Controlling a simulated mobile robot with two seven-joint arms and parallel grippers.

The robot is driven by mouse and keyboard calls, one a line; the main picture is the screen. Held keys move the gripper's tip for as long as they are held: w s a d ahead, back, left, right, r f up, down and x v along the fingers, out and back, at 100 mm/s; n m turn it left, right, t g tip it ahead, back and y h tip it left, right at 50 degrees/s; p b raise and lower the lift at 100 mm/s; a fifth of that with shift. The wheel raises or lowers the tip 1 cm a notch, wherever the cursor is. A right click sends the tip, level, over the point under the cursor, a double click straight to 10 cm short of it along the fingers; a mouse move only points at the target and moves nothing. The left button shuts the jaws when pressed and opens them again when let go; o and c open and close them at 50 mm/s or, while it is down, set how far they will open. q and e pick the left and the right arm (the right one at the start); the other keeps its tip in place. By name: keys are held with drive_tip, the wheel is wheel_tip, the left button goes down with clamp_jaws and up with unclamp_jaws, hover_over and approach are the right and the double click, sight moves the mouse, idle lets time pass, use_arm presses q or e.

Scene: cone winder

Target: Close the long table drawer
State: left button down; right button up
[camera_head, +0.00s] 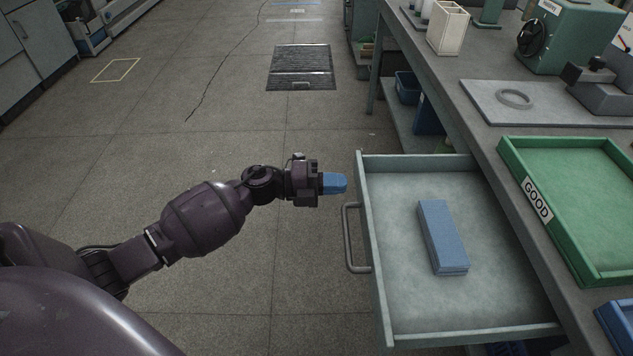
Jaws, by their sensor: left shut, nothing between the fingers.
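The long table drawer (400,300) stands pulled out from under the grey worktable at the right. Its inside is pale grey-green, and a blue block (441,237) lies in it. A grey bar handle (348,240) is fixed to its front panel, which faces left. My left gripper (337,183) has blue fingertips and is shut and empty. It is left of the drawer front, near the upper end of the handle in the picture, with a small gap visible. Whether it is level with the handle I cannot tell. My right gripper is not in view.
On the worktable (484,143) are a green tray marked GOOD (547,218), a grey ring (514,98), a green machine (565,38) and a white holder (447,28). Blue bins (407,88) sit below. The floor left of the drawer is clear.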

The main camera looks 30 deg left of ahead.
sight(463, 189)
use_arm(q)
drive_tip(key=shift+x, duration=0.85)
drive_tip(key=shift+w+d, duration=0.15)
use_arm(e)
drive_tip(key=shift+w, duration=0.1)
use_arm(q)
drive_tip(key=shift+w+d+r, duration=0.1)
drive_tip(key=shift+w+d, duration=0.15)
drive_tip(key=shift+d, duration=0.15)
drive_tip(key=x, duration=1.2)
drive_tip(key=b+x, duration=0.1)
drive_tip(key=x, duration=1.1)
drive_tip(key=shift+w+d+f, duration=0.2)
drive_tip(key=shift+d+f, duration=0.05)
drive_tip(key=shift+d, duration=0.05)
drive_tip(key=shift+w+d, duration=0.15)
drive_tip(key=shift+d, duration=0.05)
drive_tip(key=shift+r, duration=0.15)
drive_tip(key=shift+w+d+r, duration=0.1)
drive_tip(key=shift+r, duration=0.05)
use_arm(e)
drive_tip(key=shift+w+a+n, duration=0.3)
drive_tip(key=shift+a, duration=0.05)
use_arm(q)
drive_tip(key=shift+r, duration=0.1)
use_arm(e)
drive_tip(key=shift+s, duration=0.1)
